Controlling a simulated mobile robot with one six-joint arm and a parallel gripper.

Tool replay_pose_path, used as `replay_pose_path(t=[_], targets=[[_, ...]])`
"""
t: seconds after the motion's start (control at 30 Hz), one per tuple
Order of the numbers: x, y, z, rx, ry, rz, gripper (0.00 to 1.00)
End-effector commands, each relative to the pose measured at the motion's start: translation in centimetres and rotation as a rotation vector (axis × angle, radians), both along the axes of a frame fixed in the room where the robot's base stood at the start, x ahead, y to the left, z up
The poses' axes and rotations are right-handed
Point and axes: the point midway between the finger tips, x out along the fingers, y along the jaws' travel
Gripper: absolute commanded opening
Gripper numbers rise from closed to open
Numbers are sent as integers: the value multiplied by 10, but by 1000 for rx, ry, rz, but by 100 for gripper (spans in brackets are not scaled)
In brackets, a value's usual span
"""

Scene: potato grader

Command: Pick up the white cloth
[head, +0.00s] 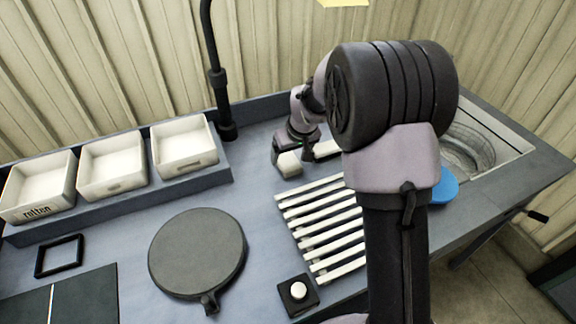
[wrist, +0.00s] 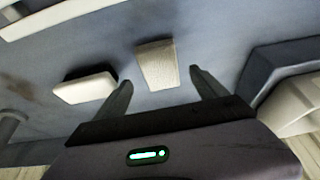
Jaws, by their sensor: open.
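A white, slightly textured folded piece, which looks like the white cloth (head: 288,163), lies on the blue-grey bench near its back edge. In the wrist view the cloth (wrist: 157,65) lies just ahead of the fingertips, in line with the gap between them. My gripper (head: 292,153) is open and empty, pointing down close over the cloth. In the wrist view its two dark fingers (wrist: 160,82) stand apart. I cannot tell how high they are above the bench. My gripper and arm partly cover this area in the head view.
A white block (wrist: 85,88) with a dark edge lies beside the cloth. White bins (head: 185,147), one labelled "rotten", stand left. A black lamp post (head: 220,90) rises behind. White slats (head: 320,225), a dark round plate (head: 198,252) and a button box (head: 298,293) lie in front.

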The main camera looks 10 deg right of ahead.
Motion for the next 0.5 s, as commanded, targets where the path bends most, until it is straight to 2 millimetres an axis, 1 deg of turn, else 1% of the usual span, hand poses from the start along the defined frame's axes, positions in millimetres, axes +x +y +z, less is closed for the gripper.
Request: replay_pose_path(t=[0.03, 0.1, 0.13, 0.5], targets=[[3, 2, -16, 0, 2, 1, 82], [8, 2, -29, -1, 3, 0, 82], [10, 3, -32, 0, 2, -1, 82], [12, 3, -32, -1, 1, -1, 82]])
